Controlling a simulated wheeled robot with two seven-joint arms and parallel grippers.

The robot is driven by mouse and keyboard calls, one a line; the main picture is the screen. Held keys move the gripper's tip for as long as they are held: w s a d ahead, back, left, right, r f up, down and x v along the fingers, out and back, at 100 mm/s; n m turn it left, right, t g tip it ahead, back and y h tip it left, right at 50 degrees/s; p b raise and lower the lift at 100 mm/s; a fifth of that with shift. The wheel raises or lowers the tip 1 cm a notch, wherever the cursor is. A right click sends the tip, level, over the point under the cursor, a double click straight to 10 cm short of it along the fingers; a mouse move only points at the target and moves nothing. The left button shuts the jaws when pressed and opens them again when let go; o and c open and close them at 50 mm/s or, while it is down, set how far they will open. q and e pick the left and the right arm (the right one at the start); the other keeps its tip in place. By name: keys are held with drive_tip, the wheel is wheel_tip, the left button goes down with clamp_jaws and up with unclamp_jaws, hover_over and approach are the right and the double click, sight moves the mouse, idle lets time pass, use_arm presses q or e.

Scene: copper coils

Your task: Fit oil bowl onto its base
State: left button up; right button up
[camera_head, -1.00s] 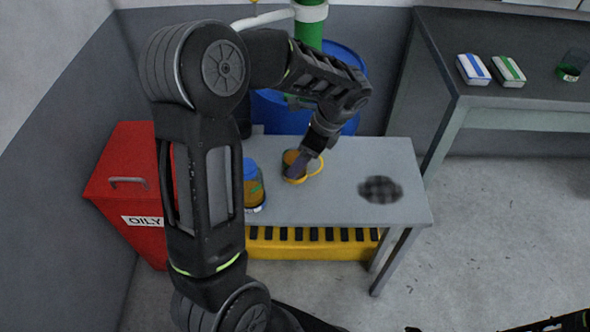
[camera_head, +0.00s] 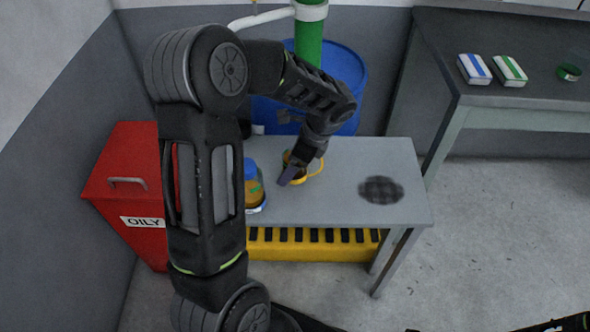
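A yellow, round, cup-like thing with a loop on its right side (camera_head: 318,167) stands on the grey table; I cannot tell for sure whether it is the oil bowl. My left gripper (camera_head: 288,179) points down over its left front and hides much of it; touching or apart cannot be told. Whether its fingers are open or shut is unclear. An amber container with a blue top and green mark (camera_head: 252,188) stands to the left on the table, partly hidden by my arm. The base cannot be made out with certainty.
A red OILY bin (camera_head: 128,195) is left, a blue drum (camera_head: 345,75) behind, a yellow slotted unit (camera_head: 310,250) below. A dark bench (camera_head: 520,100) holds two boxes and a green-ringed thing (camera_head: 569,72).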

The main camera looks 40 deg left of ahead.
use_arm(q)
clamp_jaws()
wheel_tip(320, 180, up, 10)
drive_tip(key=p, duration=0.2)
idle(1.0)
idle(0.8)
wheel_tip(320, 180, up, 8)
drive_tip(key=p, duration=0.6)
drive_tip(key=w+d+n+p, duration=0.1)
drive_tip(key=w+d+p, duration=0.1)
drive_tip(key=d, duration=0.7)
drive_tip(key=w+d+n+g+p, duration=0.1)
drive_tip(key=w+d+n+p, duration=0.1)
drive_tip(key=d, duration=0.7)
drive_tip(key=shift+w+f+h+p, duration=0.3)
drive_tip(key=shift+p, duration=0.55)
